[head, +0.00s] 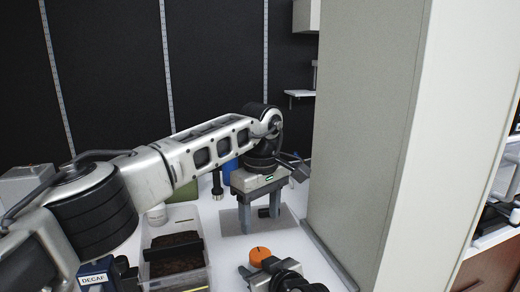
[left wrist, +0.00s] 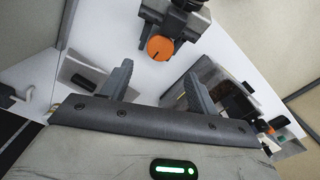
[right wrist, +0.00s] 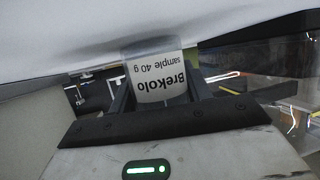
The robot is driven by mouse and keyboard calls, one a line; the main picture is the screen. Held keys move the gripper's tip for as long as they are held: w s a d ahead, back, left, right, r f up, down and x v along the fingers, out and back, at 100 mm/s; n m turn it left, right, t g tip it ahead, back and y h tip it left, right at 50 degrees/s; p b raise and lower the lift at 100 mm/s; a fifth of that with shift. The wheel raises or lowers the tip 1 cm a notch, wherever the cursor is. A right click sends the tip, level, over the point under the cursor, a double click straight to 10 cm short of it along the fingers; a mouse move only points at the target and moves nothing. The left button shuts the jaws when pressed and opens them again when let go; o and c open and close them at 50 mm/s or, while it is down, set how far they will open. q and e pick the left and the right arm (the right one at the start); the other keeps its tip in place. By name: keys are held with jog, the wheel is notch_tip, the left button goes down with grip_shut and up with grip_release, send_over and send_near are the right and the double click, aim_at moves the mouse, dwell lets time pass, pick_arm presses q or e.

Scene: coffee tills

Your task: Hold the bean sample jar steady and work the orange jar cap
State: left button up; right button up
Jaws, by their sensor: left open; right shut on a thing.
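The orange jar cap (head: 260,254) shows at the lower middle of the head view and at the upper middle of the left wrist view (left wrist: 160,48). The bean sample jar (right wrist: 160,75), labelled "Brekolo sample 40 g", sits between the fingers of my right gripper (right wrist: 158,92), which is shut on it. In the head view the jar body is hidden below the cap and gripper. My left gripper (head: 261,217) is open and empty, fingers pointing down, behind the cap. In the left wrist view its fingers (left wrist: 158,84) are spread apart, with the cap beyond them.
A clear bin (head: 160,278) of dark beans stands on the left, beside a DECAF label (head: 94,279). A grey mat (head: 232,222) lies under my left gripper. A tall pale panel (head: 365,120) closes off the right. A blue object (head: 229,171) stands behind my left gripper.

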aim_at(260, 254)
pick_arm(q)
jog(key=shift+f, duration=4.55)
jog(key=c, duration=0.7)
jog(key=o, duration=0.8)
jog(key=shift+r, duration=1)
